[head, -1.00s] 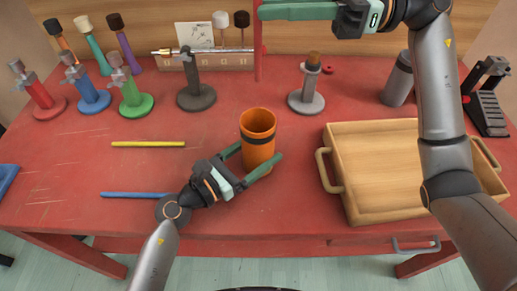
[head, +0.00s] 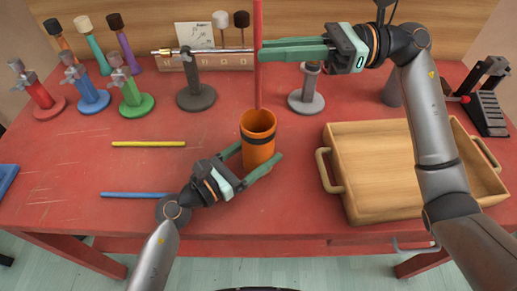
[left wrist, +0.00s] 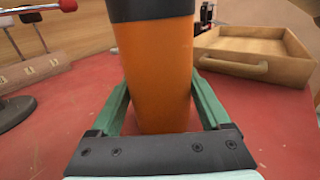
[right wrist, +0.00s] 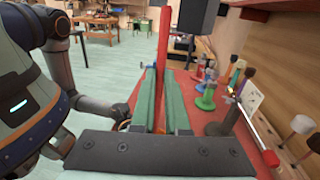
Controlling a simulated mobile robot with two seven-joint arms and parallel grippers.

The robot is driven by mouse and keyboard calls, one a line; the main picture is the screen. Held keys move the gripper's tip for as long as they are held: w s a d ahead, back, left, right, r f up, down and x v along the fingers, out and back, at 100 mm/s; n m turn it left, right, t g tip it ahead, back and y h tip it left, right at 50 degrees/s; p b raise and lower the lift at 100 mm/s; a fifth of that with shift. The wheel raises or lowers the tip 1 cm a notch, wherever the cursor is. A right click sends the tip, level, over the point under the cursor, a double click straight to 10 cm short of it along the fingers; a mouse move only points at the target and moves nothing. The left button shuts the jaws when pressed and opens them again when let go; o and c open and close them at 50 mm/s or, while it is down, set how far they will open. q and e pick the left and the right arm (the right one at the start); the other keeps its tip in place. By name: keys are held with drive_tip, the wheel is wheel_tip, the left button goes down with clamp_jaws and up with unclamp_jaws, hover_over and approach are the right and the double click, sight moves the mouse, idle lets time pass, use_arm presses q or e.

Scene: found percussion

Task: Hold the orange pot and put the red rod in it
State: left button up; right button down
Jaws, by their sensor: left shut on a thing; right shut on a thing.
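The orange pot (head: 258,150) stands upright on the red table with a dark band near its rim. My left gripper (head: 250,164) is shut on it, one finger on each side; the left wrist view shows the pot (left wrist: 158,75) between the green fingers (left wrist: 160,105). My right gripper (head: 262,50) is shut on the red rod (head: 258,85), which hangs upright. In the head view the rod's lower end shows just above the pot's mouth; whether it is inside the rim I cannot tell. The rod (right wrist: 163,50) also shows between the fingers in the right wrist view.
A wooden tray (head: 350,212) lies right of the pot. A yellow rod (head: 148,144) and a blue rod (head: 138,195) lie on the left. Several clamp stands, including a green one (head: 135,104), a dark one (head: 196,97) and a grey one (head: 307,100), stand behind.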

wheel_tip(320, 180, down, 7)
idle(0.8)
drive_tip(key=c, duration=1.3)
unclamp_jaws()
drive_tip(key=o, duration=0.6)
drive_tip(key=d, duration=0.4)
drive_tip(key=w+d, duration=0.1)
drive_tip(key=d, duration=0.7)
drive_tip(key=shift+w, duration=0.3)
